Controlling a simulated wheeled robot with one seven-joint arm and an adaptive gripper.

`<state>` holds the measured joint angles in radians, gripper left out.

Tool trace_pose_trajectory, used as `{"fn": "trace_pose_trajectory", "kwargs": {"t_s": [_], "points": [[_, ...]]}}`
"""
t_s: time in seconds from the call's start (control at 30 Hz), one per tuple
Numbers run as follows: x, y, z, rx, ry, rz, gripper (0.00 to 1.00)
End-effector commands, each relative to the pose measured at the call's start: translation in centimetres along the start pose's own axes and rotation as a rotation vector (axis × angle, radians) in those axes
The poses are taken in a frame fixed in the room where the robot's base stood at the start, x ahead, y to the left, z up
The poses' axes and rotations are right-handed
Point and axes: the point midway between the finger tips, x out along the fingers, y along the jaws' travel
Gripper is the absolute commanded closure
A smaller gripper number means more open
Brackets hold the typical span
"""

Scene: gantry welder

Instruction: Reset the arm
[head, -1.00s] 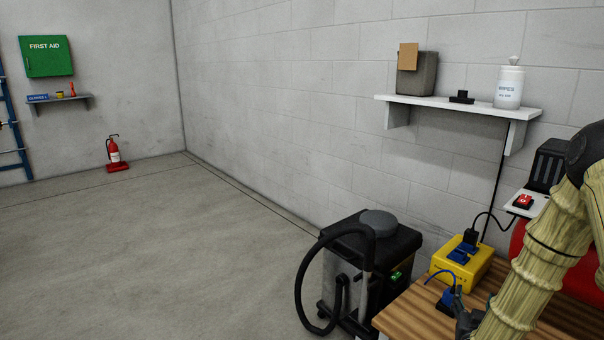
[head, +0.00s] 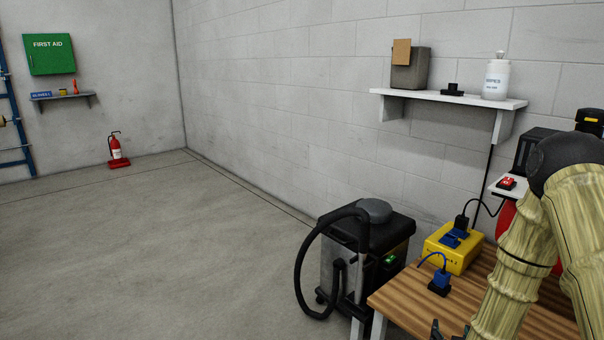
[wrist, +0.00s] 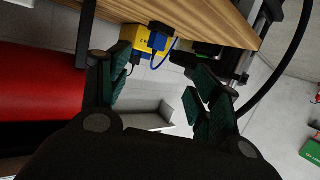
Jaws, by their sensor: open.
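My arm (head: 512,265) reaches down at the right of the head view in a pale, ribbed cover. My gripper (wrist: 155,85) shows in the wrist view with its two dark green-padded fingers spread apart and nothing between them. In the head view only a dark finger part shows at the bottom edge, in front of the wooden bench (head: 395,298). A blue plug (head: 440,280) with a blue cable sits on the bench, apart from my gripper. Behind it stands a yellow power box (head: 455,256) with blue sockets and a black plug.
A black and grey wheeled machine (head: 340,262) with a looped hose stands left of the bench. A wall shelf (head: 450,99) holds a grey bin and a white wipes bottle (head: 495,80). A red switch (head: 507,183) is near my arm. Floor at left is open.

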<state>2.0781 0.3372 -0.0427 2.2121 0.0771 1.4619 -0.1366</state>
Motion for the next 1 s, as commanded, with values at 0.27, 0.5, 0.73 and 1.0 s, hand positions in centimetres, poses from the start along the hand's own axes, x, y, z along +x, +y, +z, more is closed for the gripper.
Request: {"fn": "trace_pose_trajectory", "kwargs": {"t_s": [0.27,0.5,0.73,1.0], "points": [[-4.6,-3.1,12.9,-0.049,-0.305,-0.092,0.37],[-12.0,-4.8,24.6,-0.106,-0.625,-0.162,0.37],[-20.5,-5.0,33.4,-0.166,-0.918,-0.205,0.37],[-27.0,-4.4,38.1,-0.212,-1.118,-0.222,0.37]]}}
